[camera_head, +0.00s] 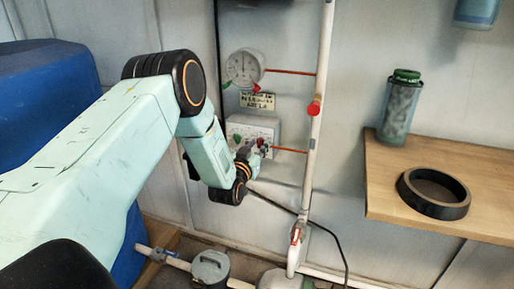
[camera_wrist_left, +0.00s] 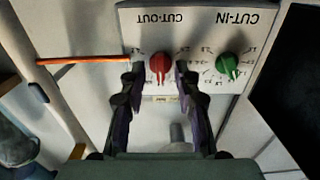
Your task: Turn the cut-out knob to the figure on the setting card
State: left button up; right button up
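The red cut-out knob (camera_wrist_left: 160,64) is on a pale control box (camera_wrist_left: 197,22), which appears upside down in the left wrist view. Its pointer end faces down in that view. My left gripper (camera_wrist_left: 156,68) is open, with one finger on each side of the red knob and a gap visible on both sides. I cannot tell how deep the fingertips reach. In the head view the left gripper (camera_head: 251,151) is at the box (camera_head: 246,122) and partly hides its knobs. The setting card (camera_head: 257,101) hangs above the box; its figures are too small to read.
A green cut-in knob (camera_wrist_left: 228,65) sits beside the red one. A round gauge (camera_head: 243,68) is above the card. A white vertical pipe (camera_head: 313,130) with a red handle stands right of the box. A wooden shelf (camera_head: 395,185) holds a bottle (camera_head: 399,108) and a black ring (camera_head: 433,192).

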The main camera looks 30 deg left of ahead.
pick_arm(q)
grip_shut()
dwell(0.4)
jog(key=shift+r+m+p, duration=0.1)
jog(key=shift+m+p, duration=1)
jog(key=m+p, duration=0.2)
jog(key=m, duration=0.1)
jog(key=shift+d+m, duration=0.1)
jog(key=shift+m, duration=0.2)
jog(key=m+p, duration=0.2)
jog(key=m, duration=0.1)
jog(key=shift+m+p, duration=0.75)
jog(key=shift+m, duration=0.65)
jog(key=shift+f, duration=0.2)
